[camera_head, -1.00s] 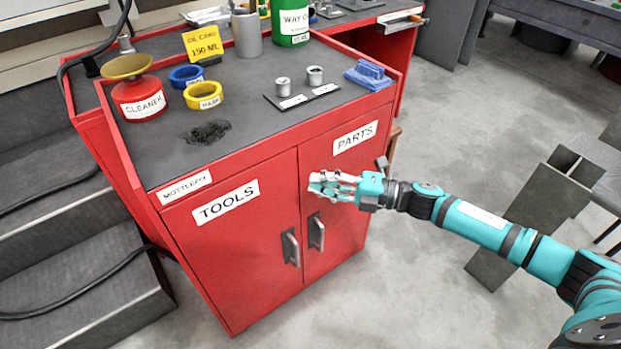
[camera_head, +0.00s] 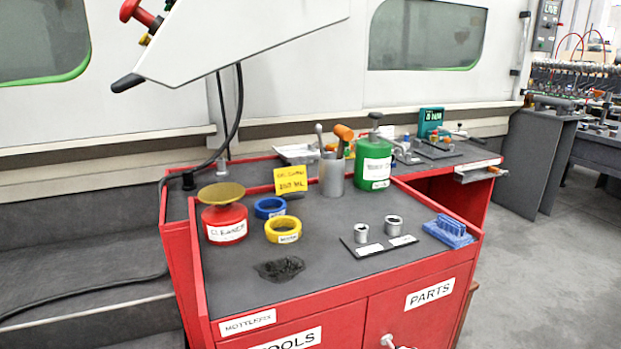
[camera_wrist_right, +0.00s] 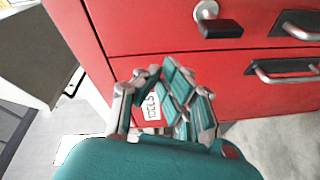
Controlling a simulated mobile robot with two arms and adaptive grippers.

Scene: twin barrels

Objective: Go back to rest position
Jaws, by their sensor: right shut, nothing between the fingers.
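My right gripper (camera_wrist_right: 165,100) shows in the right wrist view, its grey and teal fingers drawn together with nothing held. It is in front of a red cabinet face, and a white label shows behind the fingers. The rest of my right arm is out of that view. My left gripper is in neither view.
Metal handles (camera_wrist_right: 290,68) stick out near the right gripper. Floor is open at right.

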